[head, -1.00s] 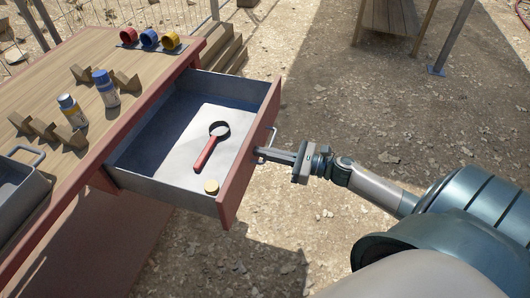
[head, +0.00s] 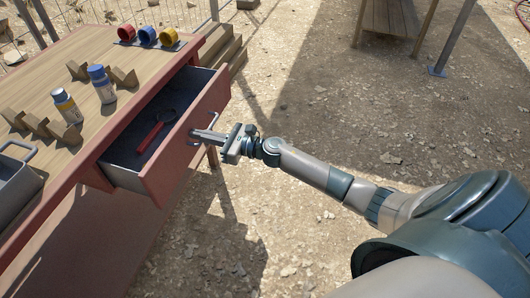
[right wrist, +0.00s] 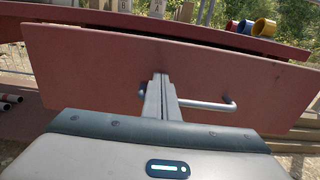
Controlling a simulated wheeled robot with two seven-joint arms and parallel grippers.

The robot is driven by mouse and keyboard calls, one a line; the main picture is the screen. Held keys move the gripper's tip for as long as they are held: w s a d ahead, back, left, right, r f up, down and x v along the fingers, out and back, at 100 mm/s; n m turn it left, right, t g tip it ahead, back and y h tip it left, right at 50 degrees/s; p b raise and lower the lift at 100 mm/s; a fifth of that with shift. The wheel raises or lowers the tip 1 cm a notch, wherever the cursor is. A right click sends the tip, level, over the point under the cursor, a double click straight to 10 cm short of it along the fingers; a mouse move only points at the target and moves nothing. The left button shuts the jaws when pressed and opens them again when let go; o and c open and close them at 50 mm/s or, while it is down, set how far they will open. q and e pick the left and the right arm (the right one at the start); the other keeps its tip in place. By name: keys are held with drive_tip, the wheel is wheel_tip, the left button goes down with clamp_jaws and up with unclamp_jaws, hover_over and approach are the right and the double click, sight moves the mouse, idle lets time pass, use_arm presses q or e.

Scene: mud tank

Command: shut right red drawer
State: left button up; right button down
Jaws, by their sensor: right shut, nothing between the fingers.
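The right red drawer (head: 185,140) stands partly open from the table in the head view. A red-handled magnifying glass (head: 152,136) lies inside it. In the right wrist view the drawer front (right wrist: 90,70) fills the upper middle, with a metal bar handle (right wrist: 210,104) on it. My right gripper (head: 196,134) is shut and empty. Its fingertips are at the drawer front beside the handle, and they seem to touch the front; in the right wrist view the fingers (right wrist: 160,82) point straight at it. My left gripper is not in view.
The wooden table (head: 60,147) holds two bottles, one of them the blue-capped bottle (head: 102,86), several wooden blocks and red, blue and yellow rings (head: 147,36). A grey metal bin (head: 15,182) is at the left. Open gravel ground lies right of the drawer.

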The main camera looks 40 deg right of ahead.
drive_tip(key=b+x, duration=0.4)
drive_tip(key=x, duration=1.1)
drive_tip(key=shift+w+a, duration=0.15)
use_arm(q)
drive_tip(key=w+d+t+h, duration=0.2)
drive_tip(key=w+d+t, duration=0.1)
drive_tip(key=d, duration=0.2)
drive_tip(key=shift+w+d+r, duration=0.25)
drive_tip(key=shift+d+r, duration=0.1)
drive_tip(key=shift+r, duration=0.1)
use_arm(e)
drive_tip(key=shift+r, duration=0.25)
drive_tip(key=shift+r, duration=0.1)
